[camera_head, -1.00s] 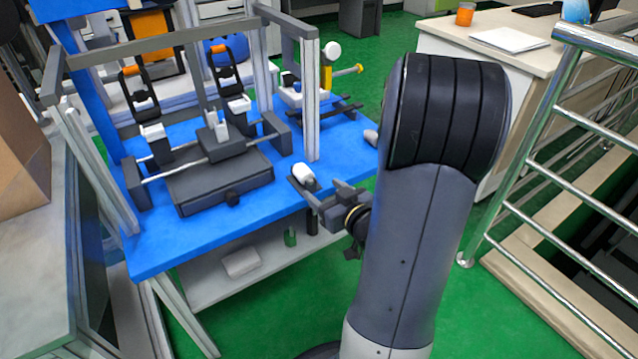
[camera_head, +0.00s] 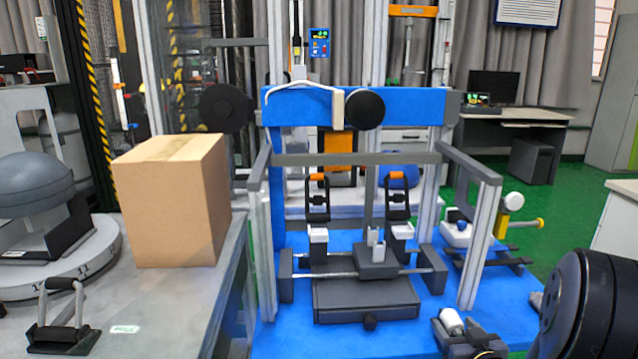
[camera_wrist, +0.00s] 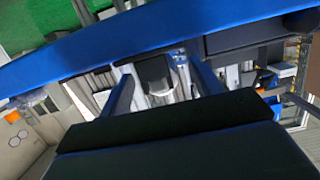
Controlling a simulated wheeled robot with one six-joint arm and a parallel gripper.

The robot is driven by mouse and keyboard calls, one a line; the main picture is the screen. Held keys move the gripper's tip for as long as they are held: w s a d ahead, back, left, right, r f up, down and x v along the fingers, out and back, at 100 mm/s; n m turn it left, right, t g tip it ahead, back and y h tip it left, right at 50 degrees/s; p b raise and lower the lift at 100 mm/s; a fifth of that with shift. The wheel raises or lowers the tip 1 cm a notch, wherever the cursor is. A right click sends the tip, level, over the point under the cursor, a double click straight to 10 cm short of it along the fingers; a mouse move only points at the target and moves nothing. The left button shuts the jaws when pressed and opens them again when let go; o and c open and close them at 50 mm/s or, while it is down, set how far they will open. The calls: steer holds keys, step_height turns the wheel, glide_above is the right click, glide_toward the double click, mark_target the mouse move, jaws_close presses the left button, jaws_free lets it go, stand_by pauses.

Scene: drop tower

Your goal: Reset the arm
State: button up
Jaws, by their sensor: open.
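My gripper (camera_head: 478,346) is at the lower right of the head view, by the front right of the blue table (camera_head: 285,338). It is open, its lower part cut off by the frame edge. A small white cylinder (camera_head: 452,321) shows right beside it; I cannot tell whether they touch. My dark, rounded arm joint (camera_head: 590,310) fills the lower right corner. In the wrist view a large dark shape covers the lower half, with the blue table edge (camera_wrist: 150,42) running across above it.
The drop tower's grey frame (camera_head: 355,159) and dark base block (camera_head: 366,300) stand on the blue table. A cardboard box (camera_head: 175,205) sits on the grey bench (camera_head: 190,310) at left. A yellow-handled part (camera_head: 510,224) stands at right.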

mark_target(454, 315)
steer(key=shift+w+f, duration=0.2)
steer(key=shift+w, duration=0.35)
steer(key=shift+w+f, duration=0.15)
steer(key=shift+w, duration=0.35)
steer(key=shift+w+r+p, duration=0.2)
steer(key=shift+r+p, duration=0.55)
steer(key=shift+r, duration=0.25)
steer(key=shift+r+p, duration=0.45)
